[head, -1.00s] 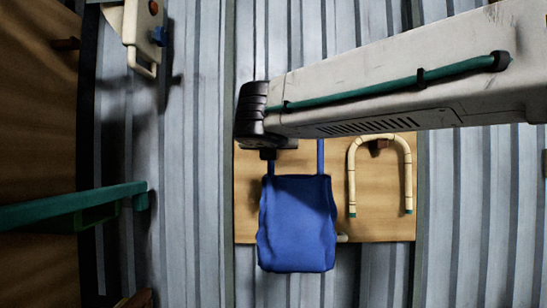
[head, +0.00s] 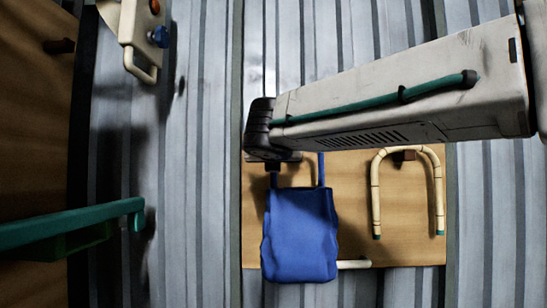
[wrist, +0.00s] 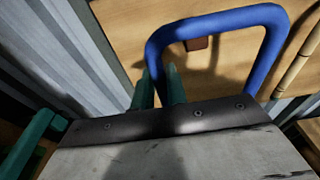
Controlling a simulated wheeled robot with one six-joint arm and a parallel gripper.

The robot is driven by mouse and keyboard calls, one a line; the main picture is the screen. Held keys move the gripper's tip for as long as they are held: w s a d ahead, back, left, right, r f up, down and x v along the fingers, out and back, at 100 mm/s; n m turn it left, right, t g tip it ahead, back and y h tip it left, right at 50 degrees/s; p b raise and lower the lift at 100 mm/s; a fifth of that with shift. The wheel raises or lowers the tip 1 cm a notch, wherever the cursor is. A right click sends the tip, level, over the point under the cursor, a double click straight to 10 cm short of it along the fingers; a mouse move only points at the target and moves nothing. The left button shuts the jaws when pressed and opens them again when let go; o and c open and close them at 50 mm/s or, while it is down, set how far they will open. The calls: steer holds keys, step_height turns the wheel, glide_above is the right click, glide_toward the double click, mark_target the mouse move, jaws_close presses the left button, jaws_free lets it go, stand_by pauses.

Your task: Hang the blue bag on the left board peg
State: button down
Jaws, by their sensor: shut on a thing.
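The blue bag (head: 300,235) hangs upright in front of the wooden board (head: 350,225) in the head view. Its blue handle (wrist: 218,22) arches as a loop across the wrist view. My gripper (wrist: 158,84) is shut on the left side of this handle, between its green fingers. A brown peg (wrist: 197,43) on the board shows inside the loop's outline in the wrist view; I cannot tell whether the handle is around it or only in front of it. In the head view my arm and gripper (head: 273,166) hide that part of the board.
A cream U-shaped rattan piece (head: 438,190) hangs on the right board peg (head: 403,157). A cream rod (head: 354,265) sticks out from behind the bag. A green bar (head: 75,222) and a pale fixture with a blue knob (head: 160,37) stand at the left.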

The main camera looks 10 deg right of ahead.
steer(key=x, duration=0.8)
steer(key=shift+f, duration=0.35)
steer(key=shift+w, duration=0.1)
stand_by(0.3)
stand_by(0.4)
steer(key=c, duration=1.3)
jaws_free()
steer(key=v, duration=0.7)
steer(key=shift+s+a, duration=0.1)
steer(key=shift+s, duration=0.3)
steer(key=shift+s, duration=0.1)
